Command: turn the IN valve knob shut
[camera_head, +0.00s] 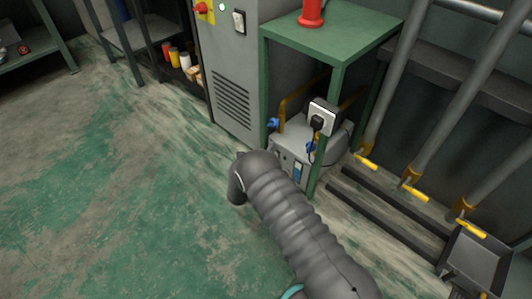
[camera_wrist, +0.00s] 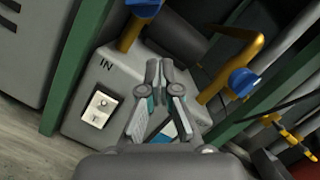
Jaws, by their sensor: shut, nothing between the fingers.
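The IN valve knob (camera_wrist: 143,7) is blue and sits on a yellow pipe at the top of the wrist view, partly cut off by the frame edge. The black letters IN are on the grey machine (camera_wrist: 82,122) beside that pipe. In the head view the knob (camera_head: 273,124) is at the machine's left side. A second blue knob (camera_wrist: 243,82) is on the right yellow pipe. My gripper (camera_wrist: 159,68) is shut and empty, over the machine's face between the two pipes, apart from both knobs in the picture. In the head view my arm hides the gripper.
A white rocker switch (camera_wrist: 98,107) is on the machine's face. A green table (camera_head: 330,35) stands over the machine, its legs close by. A black plug in a socket (camera_head: 320,120) hangs at a leg. Yellow-handled pipes (camera_head: 412,188) stand right. The floor at left is clear.

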